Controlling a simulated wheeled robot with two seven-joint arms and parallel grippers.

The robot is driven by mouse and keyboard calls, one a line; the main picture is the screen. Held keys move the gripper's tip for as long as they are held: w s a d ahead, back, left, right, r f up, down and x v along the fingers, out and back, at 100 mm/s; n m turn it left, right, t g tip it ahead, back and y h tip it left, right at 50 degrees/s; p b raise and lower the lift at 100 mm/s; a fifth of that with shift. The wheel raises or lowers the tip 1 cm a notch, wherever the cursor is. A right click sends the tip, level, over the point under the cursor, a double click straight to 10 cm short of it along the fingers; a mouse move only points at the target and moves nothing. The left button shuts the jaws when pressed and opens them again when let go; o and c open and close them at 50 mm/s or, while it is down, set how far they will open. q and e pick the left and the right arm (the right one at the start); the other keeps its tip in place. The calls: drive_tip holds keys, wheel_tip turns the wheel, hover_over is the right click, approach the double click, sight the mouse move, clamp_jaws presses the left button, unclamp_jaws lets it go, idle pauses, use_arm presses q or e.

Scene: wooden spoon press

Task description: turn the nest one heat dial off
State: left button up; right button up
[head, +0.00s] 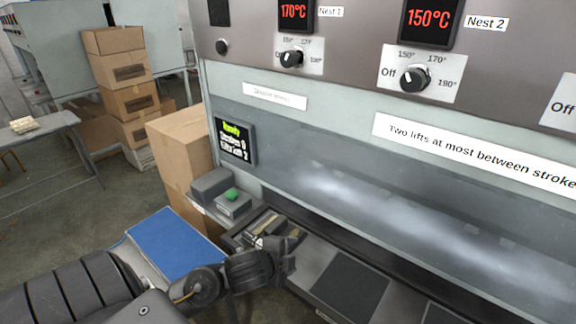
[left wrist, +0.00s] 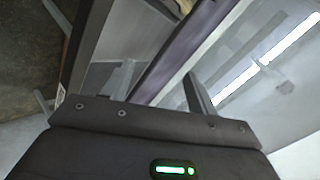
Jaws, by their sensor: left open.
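The nest one heat dial (head: 291,59) is a small black knob on a white plate, high on the press panel in the head view. Its scale runs from Off at the left through 150° and 170° to 190°. I cannot tell for certain where its pointer stands. The red display (head: 293,12) above it reads 170°C, beside a Nest 1 label. My left gripper (head: 278,235) is well below the dial, low by the press bed, apart from the dial. In the left wrist view its two fingers (left wrist: 160,88) are spread with nothing gripped. My right gripper is not seen.
The nest two dial (head: 415,78) sits to the right under a 150°C display. A small screen (head: 235,141) and a green button (head: 231,194) are left of the press bed. A blue mat (head: 176,245) and cardboard boxes (head: 180,140) lie further left.

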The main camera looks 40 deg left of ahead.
use_arm(q)
drive_tip(key=w+a+r+m+t+h, duration=0.1)
drive_tip(key=w+a+r+m+t, duration=0.15)
drive_tip(key=r+m, duration=0.4)
drive_tip(key=w+a+r+m+t, duration=0.1)
drive_tip(key=w+a+r+m, duration=0.2)
drive_tip(key=r, duration=0.6)
drive_tip(key=w+a+r+m+t+h, duration=0.1)
drive_tip(key=w+r+m+t, duration=0.1)
drive_tip(key=w+r+m, duration=0.45)
drive_tip(key=s+a+r+m+t, duration=0.1)
drive_tip(key=s+a+r+m, duration=0.15)
drive_tip(key=r+m, duration=0.65)
drive_tip(key=m, duration=0.2)
approach(285, 60)
drive_tip(key=shift+t+y, duration=0.4)
drive_tip(key=shift+t, duration=0.05)
drive_tip(key=w+p, duration=0.2)
drive_tip(key=w, duration=0.1)
drive_tip(key=w+p, duration=0.2)
drive_tip(key=w, duration=0.1)
drive_tip(key=w+p, duration=0.2)
drive_tip(key=w, duration=0.1)
drive_tip(key=shift+w+d+f, duration=0.15)
drive_tip(key=shift+w+d, duration=0.25)
drive_tip(key=shift+w+f, duration=0.15)
drive_tip(key=shift+w, duration=0.4)
